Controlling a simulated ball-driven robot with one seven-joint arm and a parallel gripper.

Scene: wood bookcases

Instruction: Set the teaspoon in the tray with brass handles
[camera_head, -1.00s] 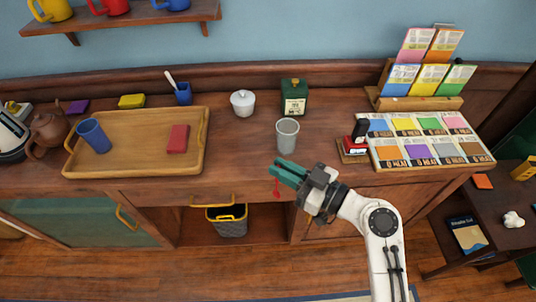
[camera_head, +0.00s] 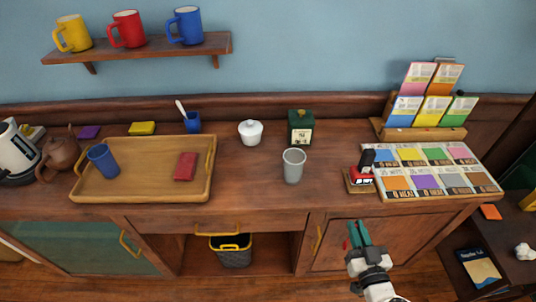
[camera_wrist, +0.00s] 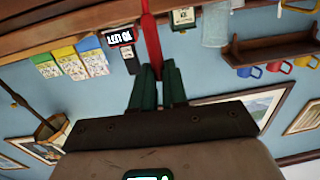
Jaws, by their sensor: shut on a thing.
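My gripper (camera_head: 358,234) is low at the front right, in front of the cabinet door and clear of the counter. Its green fingers are shut on a thin red teaspoon (camera_wrist: 151,40), which sticks out past the fingertips in the wrist view. Only a small red bit of it (camera_head: 347,244) shows beside the fingers in the head view. The wooden tray with brass handles (camera_head: 140,196) lies on the counter at the left, far from my gripper. A blue cup (camera_head: 104,162) and a dark red block (camera_head: 185,166) are in the tray.
A grey cup (camera_head: 293,166), a white lidded pot (camera_head: 250,132) and a green tin (camera_head: 301,127) stand mid-counter. A blue cup with a pale utensil (camera_head: 193,122) is behind the tray. A stamp (camera_head: 361,172) and colour cards (camera_head: 432,180) fill the right.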

